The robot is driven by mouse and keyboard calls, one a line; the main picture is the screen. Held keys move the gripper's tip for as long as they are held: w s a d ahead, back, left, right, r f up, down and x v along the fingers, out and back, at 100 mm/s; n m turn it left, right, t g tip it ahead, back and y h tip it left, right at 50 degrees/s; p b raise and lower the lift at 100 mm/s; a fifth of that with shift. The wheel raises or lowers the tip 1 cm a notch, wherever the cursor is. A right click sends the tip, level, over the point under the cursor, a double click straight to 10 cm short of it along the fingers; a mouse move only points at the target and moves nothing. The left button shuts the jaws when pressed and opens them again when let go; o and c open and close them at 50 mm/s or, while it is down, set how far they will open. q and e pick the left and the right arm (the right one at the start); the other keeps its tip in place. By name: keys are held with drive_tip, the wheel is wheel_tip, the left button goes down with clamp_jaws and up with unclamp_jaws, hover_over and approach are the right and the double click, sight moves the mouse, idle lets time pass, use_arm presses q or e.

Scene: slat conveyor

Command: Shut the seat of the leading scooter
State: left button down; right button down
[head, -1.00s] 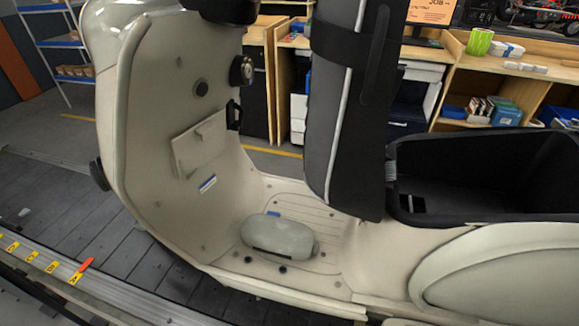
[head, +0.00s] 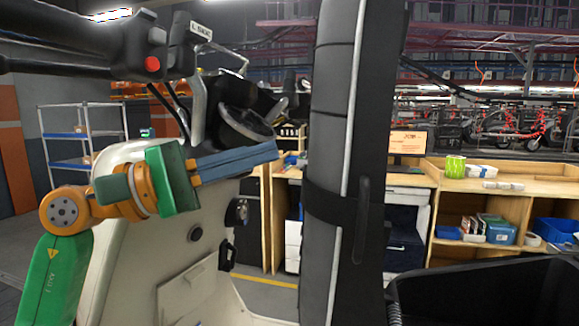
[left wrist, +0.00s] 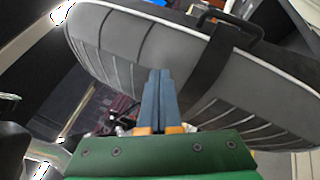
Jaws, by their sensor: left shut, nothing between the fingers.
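The leading scooter (head: 215,285) is cream, with its front shield at the left in the head view. Its black seat (head: 335,140) stands upright and open, with a strap around it. The open storage bin (head: 490,295) shows behind it at lower right. My left gripper (head: 274,151) is shut and empty, its blue-grey fingers pointing right toward the seat, with a small gap in the head view. In the left wrist view, the shut fingers (left wrist: 160,74) lie in front of the seat (left wrist: 120,38); contact cannot be told. My right gripper is not in view.
The scooter's handlebar (head: 75,66) and round headset part reach in above my left arm. Wooden benches (head: 475,185) with a green cup (head: 455,166) and boxes stand behind. A shelf rack (head: 70,135) is at the far left.

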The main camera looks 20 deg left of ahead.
use_arm(q)
drive_tip(key=s+a+r+m+t+y, duration=0.1)
drive_tip(key=s+a+m+t+y, duration=0.1)
drive_tip(key=a+y, duration=0.5)
drive_tip(key=w+d+h+p, duration=0.1)
drive_tip(key=w+d+p, duration=0.3)
drive_tip(key=w+d, duration=0.3)
drive_tip(key=shift+w+d+f, duration=0.35)
drive_tip(key=shift+d+f, duration=0.1)
drive_tip(key=shift+d, duration=0.85)
